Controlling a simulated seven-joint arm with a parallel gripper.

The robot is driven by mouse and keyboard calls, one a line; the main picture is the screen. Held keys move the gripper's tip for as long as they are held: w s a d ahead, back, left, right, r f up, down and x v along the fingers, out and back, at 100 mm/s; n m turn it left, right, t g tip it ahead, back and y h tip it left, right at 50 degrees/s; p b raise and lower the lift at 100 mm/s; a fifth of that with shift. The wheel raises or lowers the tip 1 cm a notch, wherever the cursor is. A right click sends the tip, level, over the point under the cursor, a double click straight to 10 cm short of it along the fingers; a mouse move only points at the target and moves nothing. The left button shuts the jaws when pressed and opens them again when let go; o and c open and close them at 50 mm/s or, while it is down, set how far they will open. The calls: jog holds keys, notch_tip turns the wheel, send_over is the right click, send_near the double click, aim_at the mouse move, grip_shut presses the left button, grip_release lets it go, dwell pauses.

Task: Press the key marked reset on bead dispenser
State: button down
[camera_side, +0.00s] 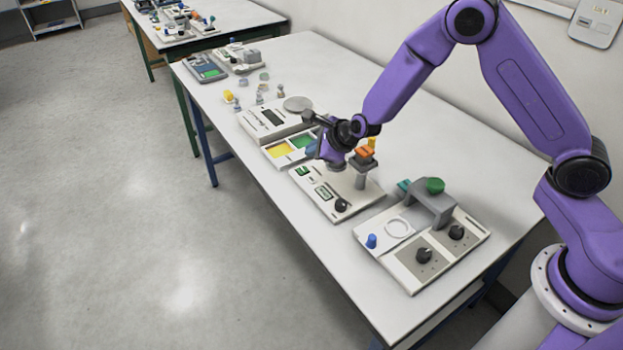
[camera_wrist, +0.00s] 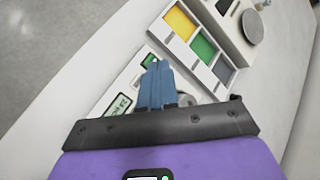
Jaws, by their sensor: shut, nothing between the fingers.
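A white device (camera_side: 326,203), which I take for the bead dispenser, lies on the table below my gripper. It has a green display (camera_side: 324,192), a black knob (camera_side: 341,205) and a grey post with an orange top (camera_side: 364,152). A small green key or window (camera_side: 302,171) sits at its far left corner; its marking is unreadable. The display also shows in the wrist view (camera_wrist: 118,106). My gripper (camera_side: 312,150) is shut and empty above the device. In the wrist view its blue fingers (camera_wrist: 156,68) partly cover the green part (camera_wrist: 149,60). I cannot tell whether they touch it.
A tray with yellow, green and grey compartments (camera_wrist: 196,47) lies just beyond, beside a scale with a round plate (camera_side: 298,104). Several small weights (camera_side: 260,97) stand farther back. The table's near left (camera_side: 262,185) is clear.

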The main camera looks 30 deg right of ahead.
aim_at(314, 181)
jog(key=shift+f, duration=3.15)
jog(key=shift+f, duration=0.1)
jog(key=shift+f, duration=0.3)
jog(key=shift+f, duration=0.4)
dwell(0.4)
jog(key=shift+r, duration=0.8)
jog(key=shift+r, duration=0.1)
jog(key=shift+r, duration=2.4)
